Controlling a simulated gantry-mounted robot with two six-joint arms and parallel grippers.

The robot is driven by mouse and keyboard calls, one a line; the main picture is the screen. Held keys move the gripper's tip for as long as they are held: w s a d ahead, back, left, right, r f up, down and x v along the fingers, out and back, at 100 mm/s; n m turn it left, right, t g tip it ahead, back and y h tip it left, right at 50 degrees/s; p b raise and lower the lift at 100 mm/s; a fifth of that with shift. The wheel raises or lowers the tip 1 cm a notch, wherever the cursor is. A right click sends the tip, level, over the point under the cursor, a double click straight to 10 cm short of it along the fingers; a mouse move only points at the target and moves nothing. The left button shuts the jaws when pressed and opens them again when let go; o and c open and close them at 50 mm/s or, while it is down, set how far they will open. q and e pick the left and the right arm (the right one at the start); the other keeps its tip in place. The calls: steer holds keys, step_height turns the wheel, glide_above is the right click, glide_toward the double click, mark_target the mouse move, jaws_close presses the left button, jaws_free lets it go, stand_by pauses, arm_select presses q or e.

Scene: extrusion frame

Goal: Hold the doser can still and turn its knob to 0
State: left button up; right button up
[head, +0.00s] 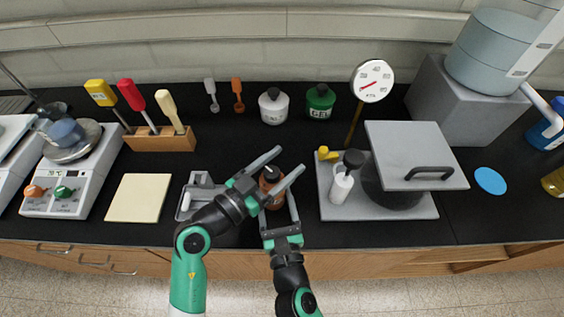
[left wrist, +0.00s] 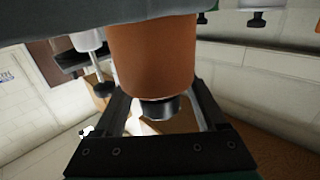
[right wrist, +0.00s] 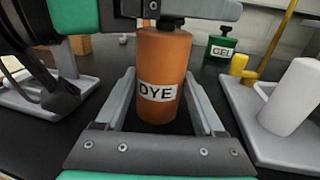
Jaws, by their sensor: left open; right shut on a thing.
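The doser can (head: 271,187) is an orange-brown bottle standing upright on the black bench. Its DYE label faces the camera in the right wrist view (right wrist: 158,92). My right gripper (head: 277,200) is low at the can, with one finger on each side, shut on its body. My left gripper (head: 290,161) is open above it, with its fingers reaching across the can's top. The black knob (left wrist: 160,109) shows between the open left fingers in the left wrist view, with a gap on both sides. I cannot read any knob marking.
A white jar (head: 273,108) and green GEL jar (head: 319,103) stand behind.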

arm_select(q)
jaws_close()
steer(key=shift+w+a+f+n+t+y, duration=0.1)
steer(key=shift+n+t+y, duration=0.6)
steer(key=shift+t+y, duration=0.1)
steer(key=shift+w+a+f+n+t+y, duration=0.1)
steer(key=shift+n+t+y, duration=0.6)
steer(key=shift+y, duration=0.1)
steer(key=shift+w+a+n+t+y, duration=0.1)
steer(key=shift+a+n+t+y, duration=0.1)
steer(key=shift+n+t+y, duration=0.35)
steer(key=shift+w+a+n+t+y, duration=0.15)
steer(key=shift+n+y, duration=0.2)
steer(key=shift+y, duration=0.4)
jaws_free()
steer(key=shift+s+r, duration=0.1)
steer(key=shift+r, duration=0.05)
steer(key=v, duration=1.2)
steer(key=shift+a, duration=0.1)
